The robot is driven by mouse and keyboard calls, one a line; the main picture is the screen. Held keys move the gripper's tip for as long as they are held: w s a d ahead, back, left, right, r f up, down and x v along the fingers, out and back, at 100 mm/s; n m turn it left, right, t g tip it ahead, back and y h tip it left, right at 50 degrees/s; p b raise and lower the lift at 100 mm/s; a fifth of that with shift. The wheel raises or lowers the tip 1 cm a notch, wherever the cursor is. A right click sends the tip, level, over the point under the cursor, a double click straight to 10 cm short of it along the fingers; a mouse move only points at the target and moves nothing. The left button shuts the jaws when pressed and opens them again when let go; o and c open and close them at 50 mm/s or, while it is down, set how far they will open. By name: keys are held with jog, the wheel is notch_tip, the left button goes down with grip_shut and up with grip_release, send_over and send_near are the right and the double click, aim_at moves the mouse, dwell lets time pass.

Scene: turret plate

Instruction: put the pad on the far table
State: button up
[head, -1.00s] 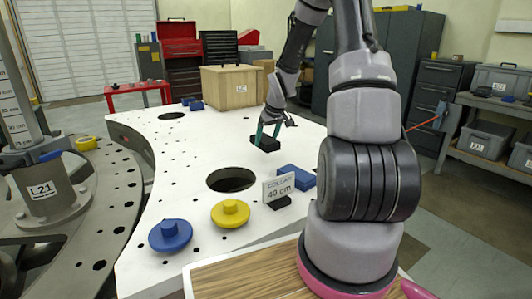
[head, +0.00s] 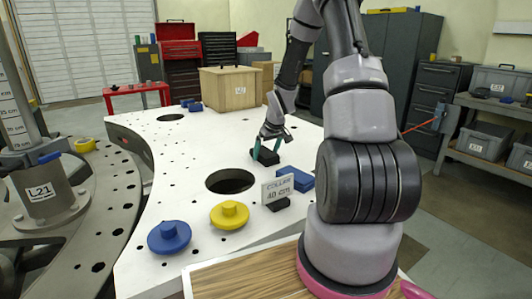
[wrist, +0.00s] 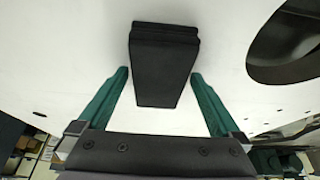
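A black block (head: 265,157), which looks like the pad, is at my gripper (head: 267,147) over the white table (head: 180,195), right of centre. In the wrist view the block (wrist: 163,70) sits between the two green fingertips of my gripper (wrist: 160,74), close against both.
A large round hole (head: 230,181) lies near the block. A blue block (head: 295,178), a "COLLAR 40 cm" sign (head: 278,189), a yellow knob (head: 230,214) and a blue knob (head: 169,236) stand nearer. A wooden crate (head: 230,88) stands at the back. The white top's left middle is mostly clear.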

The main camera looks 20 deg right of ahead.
jog(key=s+a+r+m, duration=0.1)
jog(key=s+a+r, duration=0.1)
jog(key=s+r, duration=0.55)
jog(key=s+a+r+m+t+h, duration=0.15)
jog(key=s+r, duration=0.25)
jog(key=r, duration=0.7)
jog(key=s+a+r+m+g, duration=0.1)
jog(key=s+a+r, duration=0.1)
jog(key=s+r, duration=0.55)
jog(key=s+a+r+m+t+y, duration=0.2)
jog(key=s+a+r+m+y, duration=0.1)
jog(key=s+r, duration=0.5)
jog(key=s+a, duration=0.1)
jog(key=s, duration=0.2)
jog(key=shift+a, duration=0.3)
jog(key=shift+w, duration=0.1)
